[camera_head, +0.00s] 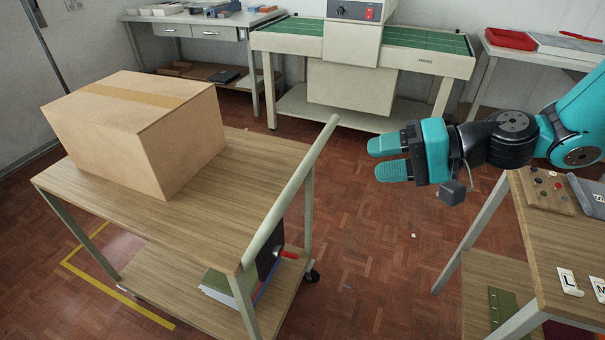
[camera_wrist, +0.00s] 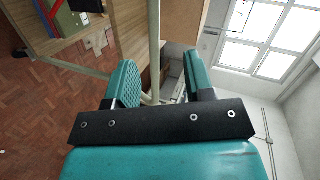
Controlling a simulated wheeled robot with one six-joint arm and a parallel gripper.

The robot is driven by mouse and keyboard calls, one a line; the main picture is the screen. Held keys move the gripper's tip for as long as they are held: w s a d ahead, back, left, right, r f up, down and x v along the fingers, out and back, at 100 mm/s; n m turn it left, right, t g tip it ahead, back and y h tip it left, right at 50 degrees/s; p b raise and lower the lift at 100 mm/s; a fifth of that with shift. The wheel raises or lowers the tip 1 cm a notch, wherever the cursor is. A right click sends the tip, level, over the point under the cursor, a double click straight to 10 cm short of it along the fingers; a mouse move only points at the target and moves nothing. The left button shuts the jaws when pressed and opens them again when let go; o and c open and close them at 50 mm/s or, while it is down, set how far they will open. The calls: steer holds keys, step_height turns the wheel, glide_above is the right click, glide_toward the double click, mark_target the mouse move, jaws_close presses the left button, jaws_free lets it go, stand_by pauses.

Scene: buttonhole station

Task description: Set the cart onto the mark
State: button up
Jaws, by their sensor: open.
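The cart (camera_head: 255,160) has a wood-look top, a lower shelf and a pale bar handle (camera_head: 291,192) along its right side. Yellow tape (camera_head: 125,299) marks the floor at the lower left; the cart stands partly over it and hides the rest. My teal gripper (camera_head: 383,160) is open and empty, right of the handle and apart from it, pointing left. In the wrist view the handle (camera_wrist: 154,45) runs upright, seen through the gap between the open fingers (camera_wrist: 163,80).
A cardboard box (camera_head: 140,130) rides on the cart. Books (camera_head: 225,287) lie on its lower shelf. A wooden table (camera_head: 570,245) stands at the right. A press machine (camera_head: 355,60) and benches line the back wall. Parquet floor (camera_head: 380,260) is clear between cart and table.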

steer(key=w+d+f+m+t+y+b, duration=0.1)
steer(key=w+d+f+m+t, duration=0.2)
steer(key=w+f, duration=0.1)
steer(key=p+x, duration=0.1)
steer(key=x, duration=1.6)
steer(key=shift+a+r, duration=0.25)
steer(key=shift+a, duration=0.1)
steer(key=shift+s, duration=0.1)
jaws_close()
